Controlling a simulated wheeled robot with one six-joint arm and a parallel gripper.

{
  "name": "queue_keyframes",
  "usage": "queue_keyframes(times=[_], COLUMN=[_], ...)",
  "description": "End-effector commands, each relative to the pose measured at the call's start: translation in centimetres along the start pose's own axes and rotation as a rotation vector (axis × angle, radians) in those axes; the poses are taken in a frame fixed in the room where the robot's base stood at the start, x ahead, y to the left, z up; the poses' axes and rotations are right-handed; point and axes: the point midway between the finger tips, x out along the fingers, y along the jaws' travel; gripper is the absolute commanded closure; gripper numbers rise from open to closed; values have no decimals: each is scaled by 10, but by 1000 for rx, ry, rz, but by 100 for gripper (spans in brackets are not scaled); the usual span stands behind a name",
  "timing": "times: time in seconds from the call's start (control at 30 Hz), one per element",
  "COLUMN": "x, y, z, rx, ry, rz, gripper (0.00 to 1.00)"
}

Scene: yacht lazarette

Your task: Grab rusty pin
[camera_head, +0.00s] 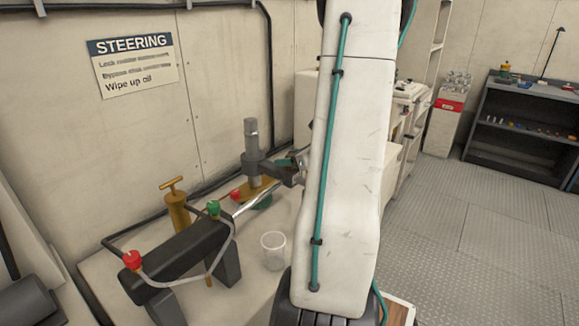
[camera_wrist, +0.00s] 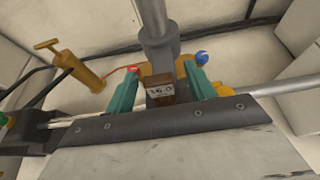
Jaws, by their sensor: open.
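My gripper (camera_wrist: 161,70) is open in the wrist view, with one teal finger on each side of a grey upright post (camera_wrist: 156,28). Between the fingers, at the post's foot, is a small brown-topped block (camera_wrist: 160,88) with a pale marked face. I cannot tell whether this block is part of the rusty pin; no other pin shows clearly. Neither finger is clearly touching it. In the head view the post (camera_head: 251,137) stands on a brass-coloured base (camera_head: 257,190), and my arm hides most of my gripper.
A brass hand pump (camera_head: 177,208) stands left of the post. A clear cup (camera_head: 273,250) stands on the bench. Open floor (camera_head: 470,250) lies to the right.

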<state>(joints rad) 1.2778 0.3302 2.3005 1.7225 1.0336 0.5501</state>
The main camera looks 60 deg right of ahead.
Motion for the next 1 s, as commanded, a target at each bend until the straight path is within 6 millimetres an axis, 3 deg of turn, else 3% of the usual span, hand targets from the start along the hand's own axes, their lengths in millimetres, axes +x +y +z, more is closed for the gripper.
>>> queue_keyframes(times=[0.03, 0.2, 0.23, 0.57, 1.0], x=[0, 0, 0, -2, -33], y=[0, 0, 0, 0, 0], z=[0, 0, 0, 5, 79], rx=[0, 0, 0, -2, -4], ry=[0, 0, 0, -2, -2], rz=[0, 0, 0, -1, 0], gripper=[45, 93, 97, 97, 97])
